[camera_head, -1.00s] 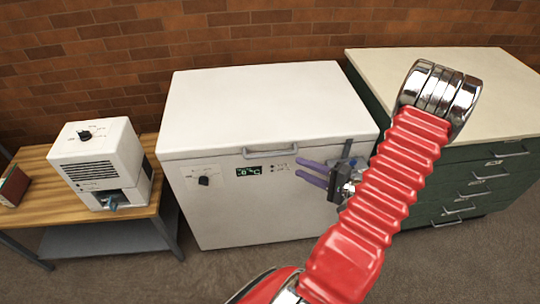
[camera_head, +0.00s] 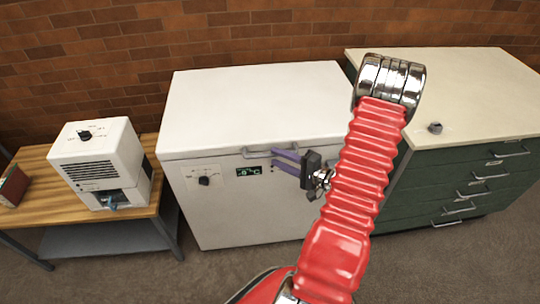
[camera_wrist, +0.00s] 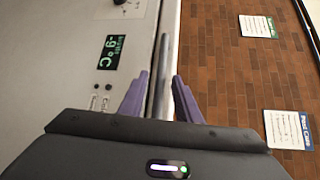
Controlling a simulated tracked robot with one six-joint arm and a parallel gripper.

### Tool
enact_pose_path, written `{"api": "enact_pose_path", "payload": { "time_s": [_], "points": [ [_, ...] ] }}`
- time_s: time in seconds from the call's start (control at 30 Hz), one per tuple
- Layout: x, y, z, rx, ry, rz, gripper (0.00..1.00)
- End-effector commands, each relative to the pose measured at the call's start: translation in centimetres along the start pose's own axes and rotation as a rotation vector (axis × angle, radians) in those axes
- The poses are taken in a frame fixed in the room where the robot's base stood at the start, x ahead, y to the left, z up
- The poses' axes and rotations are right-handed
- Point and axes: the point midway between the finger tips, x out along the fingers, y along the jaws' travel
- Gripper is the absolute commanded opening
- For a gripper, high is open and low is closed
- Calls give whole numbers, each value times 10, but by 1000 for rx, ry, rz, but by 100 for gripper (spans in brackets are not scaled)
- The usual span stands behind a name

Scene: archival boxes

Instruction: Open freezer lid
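The white chest freezer (camera_head: 225,215) stands against the brick wall with its lid (camera_head: 260,105) closed. A grey bar handle (camera_head: 258,152) runs along the lid's front edge; in the wrist view the handle (camera_wrist: 164,55) stands upright. My gripper (camera_head: 273,160) is at the freezer's front, right of the green display (camera_head: 248,171). In the wrist view the two purple fingers (camera_wrist: 160,82) are apart, one on each side of the handle's line, with nothing clearly clamped. I cannot tell whether either finger touches the handle.
A wooden table (camera_head: 35,195) with a white device (camera_head: 97,158) stands left of the freezer. A green drawer cabinet (camera_head: 505,172) with a pale top stands to the right, a small grey knob-like object (camera_head: 435,128) on it. Signs (camera_wrist: 288,130) hang on the brick wall.

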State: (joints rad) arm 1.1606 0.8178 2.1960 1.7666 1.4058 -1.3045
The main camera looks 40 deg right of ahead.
Motion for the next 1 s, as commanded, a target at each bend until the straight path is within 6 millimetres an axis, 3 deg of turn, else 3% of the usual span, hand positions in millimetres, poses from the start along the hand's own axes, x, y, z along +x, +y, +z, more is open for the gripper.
{"api": "enact_pose_path", "payload": {
  "time_s": [0.3,0.67,1.0],
  "points": [
    [35,0,0,-1,-1,-1,30],
    [39,0,0,0,0,-1,30],
    [39,0,0,0,0,0,8]
  ]
}}
